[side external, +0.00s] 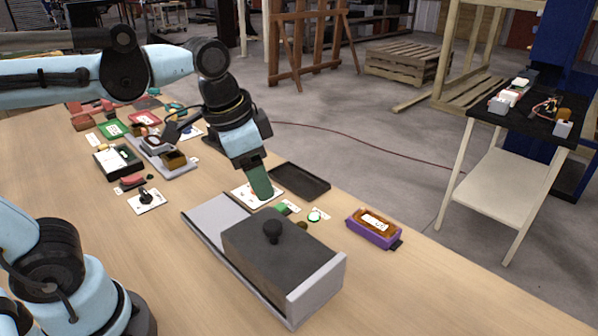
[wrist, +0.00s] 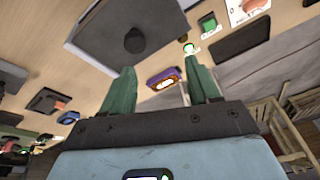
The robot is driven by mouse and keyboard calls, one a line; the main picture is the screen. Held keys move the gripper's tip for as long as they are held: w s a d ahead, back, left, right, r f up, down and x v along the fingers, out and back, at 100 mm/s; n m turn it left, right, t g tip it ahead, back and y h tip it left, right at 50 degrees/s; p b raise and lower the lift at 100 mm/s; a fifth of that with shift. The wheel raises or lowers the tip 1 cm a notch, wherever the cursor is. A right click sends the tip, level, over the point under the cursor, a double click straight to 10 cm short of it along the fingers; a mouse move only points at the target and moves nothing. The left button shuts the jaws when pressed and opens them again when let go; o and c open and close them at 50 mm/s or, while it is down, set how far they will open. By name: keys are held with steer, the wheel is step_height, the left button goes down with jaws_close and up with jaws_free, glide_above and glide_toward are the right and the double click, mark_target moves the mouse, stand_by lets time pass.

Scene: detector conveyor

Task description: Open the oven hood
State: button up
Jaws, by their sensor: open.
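The oven hood (side external: 285,252) is a dark grey box with a round black knob (side external: 272,230) on top. It sits down over the near part of a light grey base (side external: 207,213) in the side view. In the wrist view the hood (wrist: 110,30) is at the top, with its knob (wrist: 135,40) facing the camera. My gripper (side external: 264,194) points down with green fingers, behind the hood and apart from the knob. In the wrist view my gripper (wrist: 160,64) has its fingers spread with nothing held between them.
A purple box (side external: 374,229) stands right of the hood. A green-ringed button (side external: 315,215) lies between them. A black tray (side external: 300,180) lies behind my gripper. Several small devices, including a black box (side external: 117,160), crowd the table's far left. Bare wood lies left of the base.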

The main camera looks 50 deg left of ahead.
mark_target(273, 225)
steer(key=d+r+m+g, duration=0.3)
steer(key=r+m, duration=0.1)
step_height(273, 225, down, 12)
steer(key=shift+d+r, duration=0.1)
steer(key=shift+d, duration=0.05)
stand_by(0.5)
jaws_close()
stand_by(0.4)
